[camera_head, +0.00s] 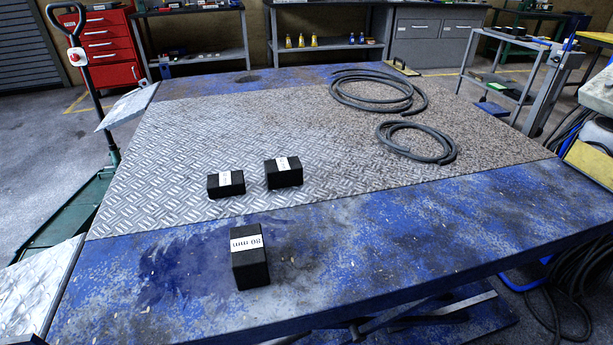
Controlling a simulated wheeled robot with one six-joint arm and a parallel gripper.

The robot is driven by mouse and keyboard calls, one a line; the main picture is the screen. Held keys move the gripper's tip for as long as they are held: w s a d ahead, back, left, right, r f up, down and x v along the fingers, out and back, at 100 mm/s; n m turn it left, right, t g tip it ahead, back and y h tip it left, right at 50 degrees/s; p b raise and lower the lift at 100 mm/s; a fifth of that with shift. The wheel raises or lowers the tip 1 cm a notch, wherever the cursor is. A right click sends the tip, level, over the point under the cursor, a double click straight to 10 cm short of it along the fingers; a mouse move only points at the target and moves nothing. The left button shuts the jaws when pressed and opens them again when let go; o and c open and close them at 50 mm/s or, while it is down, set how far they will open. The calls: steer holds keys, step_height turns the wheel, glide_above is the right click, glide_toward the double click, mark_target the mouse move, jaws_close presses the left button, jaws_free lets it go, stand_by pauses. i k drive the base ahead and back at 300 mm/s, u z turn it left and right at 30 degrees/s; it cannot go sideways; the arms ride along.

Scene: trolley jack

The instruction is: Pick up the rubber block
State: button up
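Three black rubber blocks, each with a white label band, rest on the blue lift table (420,235). The nearest rubber block (250,266) stands on the blue painted strip near the front edge, and its label appears to read "80 mm". A second rubber block (226,188) lies on the patterned metal plate behind it. A third rubber block (284,178) lies just to the right of the second, with a small gap between them. The labels on these two are too small to read. My gripper is not in view.
Two coiled black hoses, a larger one (372,104) and a smaller one (415,158), lie on the plate at the right. A green trolley jack (75,210) with an upright handle stands at the left. The right front of the table is clear.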

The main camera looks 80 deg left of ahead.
mark_target(225, 184)
steer(key=i, duration=0.5)
steer(key=u, duration=3.5)
steer(key=i, duration=0.5)
